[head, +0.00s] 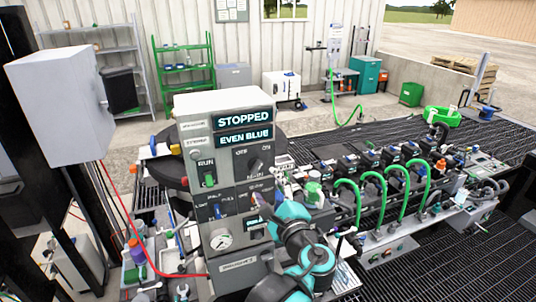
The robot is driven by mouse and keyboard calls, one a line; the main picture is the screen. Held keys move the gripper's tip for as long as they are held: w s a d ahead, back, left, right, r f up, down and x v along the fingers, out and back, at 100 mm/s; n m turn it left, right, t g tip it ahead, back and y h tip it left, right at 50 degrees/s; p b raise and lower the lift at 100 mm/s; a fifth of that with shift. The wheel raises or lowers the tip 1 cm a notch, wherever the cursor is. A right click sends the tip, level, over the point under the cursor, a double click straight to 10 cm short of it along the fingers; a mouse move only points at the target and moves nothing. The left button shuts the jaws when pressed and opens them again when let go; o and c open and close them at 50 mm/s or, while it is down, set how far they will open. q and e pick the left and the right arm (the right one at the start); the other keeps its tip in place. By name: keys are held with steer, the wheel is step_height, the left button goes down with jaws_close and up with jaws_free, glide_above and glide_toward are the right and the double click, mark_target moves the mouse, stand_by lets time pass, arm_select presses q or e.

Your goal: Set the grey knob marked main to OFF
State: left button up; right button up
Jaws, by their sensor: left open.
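A grey control panel (235,118) stands in the middle of the head view, with two lit displays reading STOPPED and EVEN BLUE. A dark grey round knob (255,165) sits on its right half, below small printed labels. The labels are too small to read surely, and I cannot tell which way the knob points. My left gripper (262,211) is open in front of the panel's lower right, below the knob and seemingly apart from it. Its fingers are small and partly hidden by my teal arm. My right gripper is not in view.
Left of the knob is a green RUN switch (209,178). Blue levers and a pressure gauge (221,239) sit lower on the panel. Green hoses (382,190) arch over a manifold at right. A red cable (137,243) runs at left. Dark grating lies around.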

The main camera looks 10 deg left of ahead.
mark_target(256, 169)
arm_select(q)
steer(key=x, duration=0.7)
steer(key=shift+w+a+r+p, duration=0.15)
steer(key=shift+w+a+p, duration=0.1)
steer(key=shift+p, duration=0.15)
steer(key=shift+w+a, duration=0.1)
steer(key=shift+a, duration=0.05)
steer(key=c, duration=1.2)
